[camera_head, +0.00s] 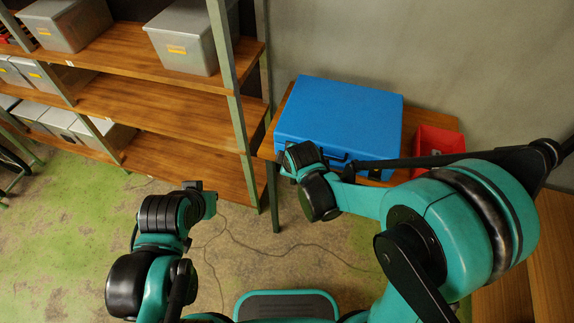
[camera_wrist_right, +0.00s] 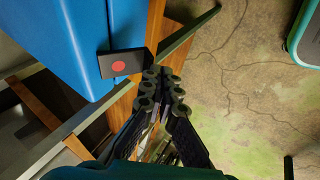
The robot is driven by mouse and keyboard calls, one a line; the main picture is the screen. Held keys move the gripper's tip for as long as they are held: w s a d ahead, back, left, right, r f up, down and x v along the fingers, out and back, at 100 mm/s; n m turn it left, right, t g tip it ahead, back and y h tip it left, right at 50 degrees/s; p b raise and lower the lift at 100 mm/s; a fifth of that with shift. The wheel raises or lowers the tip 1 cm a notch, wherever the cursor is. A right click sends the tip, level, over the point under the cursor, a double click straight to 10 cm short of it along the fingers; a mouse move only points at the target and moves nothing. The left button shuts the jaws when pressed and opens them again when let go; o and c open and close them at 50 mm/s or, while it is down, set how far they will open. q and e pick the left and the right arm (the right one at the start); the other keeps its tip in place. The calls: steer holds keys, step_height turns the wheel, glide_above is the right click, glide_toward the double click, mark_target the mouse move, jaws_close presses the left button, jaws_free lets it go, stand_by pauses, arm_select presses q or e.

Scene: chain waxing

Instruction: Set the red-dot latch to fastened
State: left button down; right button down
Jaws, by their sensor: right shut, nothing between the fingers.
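A closed blue case (camera_head: 340,115) lies on a small wooden table (camera_head: 418,117) by the wall. In the right wrist view the case's blue side (camera_wrist_right: 60,40) fills the upper left. The latch, a dark plate with a red dot (camera_wrist_right: 118,65), is on the case's edge there. Whether it is fastened cannot be told. My right gripper (camera_wrist_right: 164,80) is shut and empty, its fingertips just right of the latch plate; contact cannot be told. In the head view my right wrist covers the case's front left corner. My left gripper (camera_head: 193,186) is low at left, away from the case; its fingers are unclear.
A red bin (camera_head: 440,141) stands right of the case on the same table. A wooden shelf unit (camera_head: 170,97) with grey boxes (camera_head: 190,37) stands at left, its post close to the table. A cable (camera_head: 240,238) lies on the open floor.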

steer(key=f, duration=0.1)
steer(key=w+f+b, duration=0.1)
steer(key=f+b, duration=0.1)
steer(key=shift+w+d, duration=0.2)
steer(key=shift+d, duration=0.05)
steer(key=shift+r, duration=0.1)
steer(key=shift+r+p, duration=0.45)
steer(key=shift+r, duration=0.25)
steer(key=shift+s, duration=0.15)
